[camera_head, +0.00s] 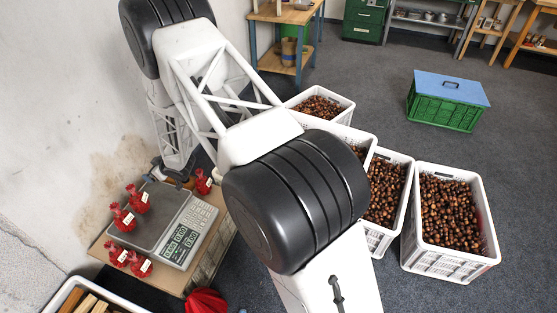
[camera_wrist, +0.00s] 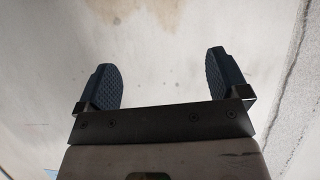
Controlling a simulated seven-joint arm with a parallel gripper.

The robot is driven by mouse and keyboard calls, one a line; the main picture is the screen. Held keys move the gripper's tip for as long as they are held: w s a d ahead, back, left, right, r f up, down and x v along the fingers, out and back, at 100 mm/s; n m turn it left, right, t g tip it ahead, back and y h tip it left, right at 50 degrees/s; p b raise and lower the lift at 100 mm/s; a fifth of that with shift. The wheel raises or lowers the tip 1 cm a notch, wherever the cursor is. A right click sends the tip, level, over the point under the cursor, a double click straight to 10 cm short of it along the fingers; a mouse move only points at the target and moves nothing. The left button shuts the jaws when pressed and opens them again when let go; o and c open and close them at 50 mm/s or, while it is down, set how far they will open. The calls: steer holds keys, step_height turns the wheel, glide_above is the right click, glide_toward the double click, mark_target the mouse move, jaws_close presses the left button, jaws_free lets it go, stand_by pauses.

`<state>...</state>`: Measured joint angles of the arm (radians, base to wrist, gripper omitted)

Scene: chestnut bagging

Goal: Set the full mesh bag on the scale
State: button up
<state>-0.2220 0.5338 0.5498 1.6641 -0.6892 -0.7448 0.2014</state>
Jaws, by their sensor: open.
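The grey scale (camera_head: 168,228), with a keypad and display on its right side, sits on a low brown table. Small tied red mesh bags with white tags stand around it: two at its back left (camera_head: 123,219), two at its front left (camera_head: 140,267), one behind its right end (camera_head: 203,184).
White crates of chestnuts (camera_head: 452,262) stand to the right of my arm. A green crate with a blue lid (camera_head: 449,88) is behind them. A crate with wooden pieces (camera_head: 62,290) is at bottom left. The wall (camera_head: 60,120) is close to the table's left.

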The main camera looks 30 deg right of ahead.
steer(key=s+d+r+m+h, duration=0.1)
steer(key=s+d+r+h, duration=0.15)
steer(key=d+r, duration=0.45)
steer(key=s+d+r+m+h, duration=0.2)
steer(key=s+d+r, duration=0.2)
steer(key=r, duration=0.7)
steer(key=s+d+r+m+h, duration=0.1)
steer(key=s+d+r+h, duration=0.3)
steer(key=r, duration=0.6)
steer(key=s+d+r+m+g, duration=0.1)
steer(key=s+d+r, duration=0.3)
steer(key=s+r, duration=0.25)
steer(key=s+d+r+m+g, duration=0.1)
steer(key=s+d+r+m, duration=0.1)
steer(key=s+d+r, duration=0.45)
steer(key=s+d+r+m+g, duration=0.1)
steer(key=s+r+g, duration=0.1)
steer(key=s, duration=1.5)
steer(key=s+d+r+m+g, duration=0.1)
steer(key=s+r+g, duration=0.1)
steer(key=s, duration=1.5)
steer(key=shift+s+d+m, duration=0.2)
steer(key=shift+d+m, duration=0.05)
steer(key=shift+m, duration=0.05)
